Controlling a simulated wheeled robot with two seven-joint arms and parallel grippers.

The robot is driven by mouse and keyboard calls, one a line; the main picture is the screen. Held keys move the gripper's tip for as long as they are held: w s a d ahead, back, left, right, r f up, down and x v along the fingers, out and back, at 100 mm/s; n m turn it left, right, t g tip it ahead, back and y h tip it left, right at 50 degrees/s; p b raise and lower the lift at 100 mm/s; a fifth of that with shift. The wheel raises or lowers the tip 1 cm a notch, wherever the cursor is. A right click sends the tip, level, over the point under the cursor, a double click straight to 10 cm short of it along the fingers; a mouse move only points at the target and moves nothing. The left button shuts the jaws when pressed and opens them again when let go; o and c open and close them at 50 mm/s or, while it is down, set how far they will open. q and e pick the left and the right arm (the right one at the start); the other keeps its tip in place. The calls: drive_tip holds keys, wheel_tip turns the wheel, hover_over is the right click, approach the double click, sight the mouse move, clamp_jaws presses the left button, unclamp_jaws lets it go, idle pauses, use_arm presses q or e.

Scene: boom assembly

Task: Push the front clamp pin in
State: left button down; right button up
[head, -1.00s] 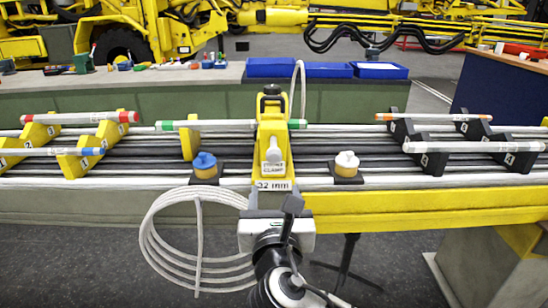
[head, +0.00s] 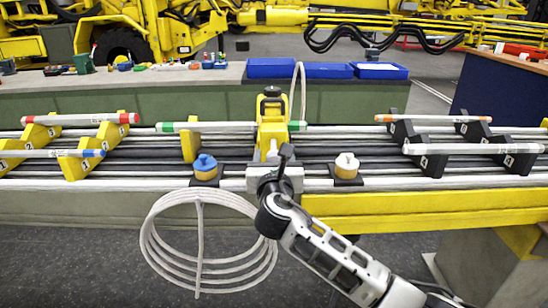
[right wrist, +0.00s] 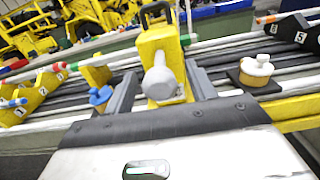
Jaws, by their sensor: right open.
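The yellow front clamp (head: 271,110) stands on the rack of pipes in the middle of the head view, with a black handle on top. It also shows in the right wrist view (right wrist: 155,42). Its pale grey clamp pin (right wrist: 161,80) has a round knob that faces my right wrist camera. My open right gripper (right wrist: 160,88) has one finger on each side of the pin, with gaps visible on both sides. In the head view my right gripper covers most of the pin and the clamp's label. My left gripper is not in view.
A blue-capped fitting (head: 205,166) stands left of the clamp and a white-capped one (head: 346,165) stands right. A green-ended tube (head: 225,126) crosses at the clamp. A coiled white hose (head: 160,240) hangs in front. Blue trays (head: 270,68) sit on the bench behind.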

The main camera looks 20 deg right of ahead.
sight(274, 145)
clamp_jaws()
drive_tip(key=x, duration=0.4)
drive_tip(key=shift+w+b, duration=0.3)
drive_tip(key=shift+d+r, duration=0.15)
drive_tip(key=shift+w, duration=0.1)
unclamp_jaws()
drive_tip(key=shift+w, duration=0.15)
